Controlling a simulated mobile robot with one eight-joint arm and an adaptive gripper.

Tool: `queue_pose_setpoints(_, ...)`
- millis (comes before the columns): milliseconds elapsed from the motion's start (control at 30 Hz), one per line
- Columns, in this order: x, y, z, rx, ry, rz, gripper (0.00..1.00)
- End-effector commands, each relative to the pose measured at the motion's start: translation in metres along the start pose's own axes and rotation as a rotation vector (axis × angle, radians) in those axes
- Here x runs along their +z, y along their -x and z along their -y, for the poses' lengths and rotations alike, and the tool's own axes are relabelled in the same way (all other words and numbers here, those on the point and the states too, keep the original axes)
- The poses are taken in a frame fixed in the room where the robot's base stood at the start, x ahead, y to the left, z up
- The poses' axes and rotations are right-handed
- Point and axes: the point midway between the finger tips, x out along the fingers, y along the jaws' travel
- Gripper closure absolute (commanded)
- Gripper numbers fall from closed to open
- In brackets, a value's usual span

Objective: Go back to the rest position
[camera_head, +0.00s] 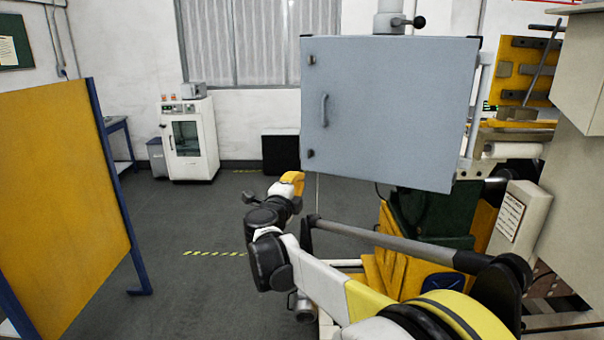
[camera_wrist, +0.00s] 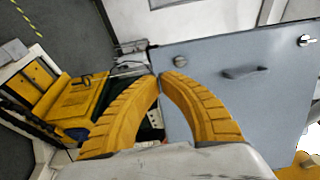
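My gripper (camera_head: 292,180) is at the end of my arm, in front of and just below the lower left corner of the grey-blue cabinet (camera_head: 390,112). In the wrist view its two yellow ribbed fingers (camera_wrist: 160,77) curve together and their tips meet, with nothing visible between them. The cabinet's front also fills the right of the wrist view, with its handle (camera_wrist: 246,72) beyond the fingertips. The gripper appears apart from the cabinet, though the exact gap cannot be told.
A yellow panel with a blue frame (camera_head: 65,205) stands at the left. A machine with yellow parts (camera_head: 400,270) is under and right of the cabinet. A white cabinet-like unit (camera_head: 190,138) stands at the back wall. The floor (camera_head: 200,215) between is clear.

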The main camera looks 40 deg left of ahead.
Motion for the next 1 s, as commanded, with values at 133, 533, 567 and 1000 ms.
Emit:
queue_pose_setpoints(133, 0.005, 0.023, 0.001, 0.000, 0.000, 0.004, 1.00)
queue_pose_setpoints(533, -0.008, 0.029, 0.010, -0.016, 0.020, 0.010, 1.00)
queue_pose_setpoints(567, -0.016, 0.027, 0.017, -0.028, 0.035, 0.016, 1.00)
queue_pose_setpoints(1000, -0.251, 0.094, 0.086, -0.089, 0.659, 0.242, 1.00)
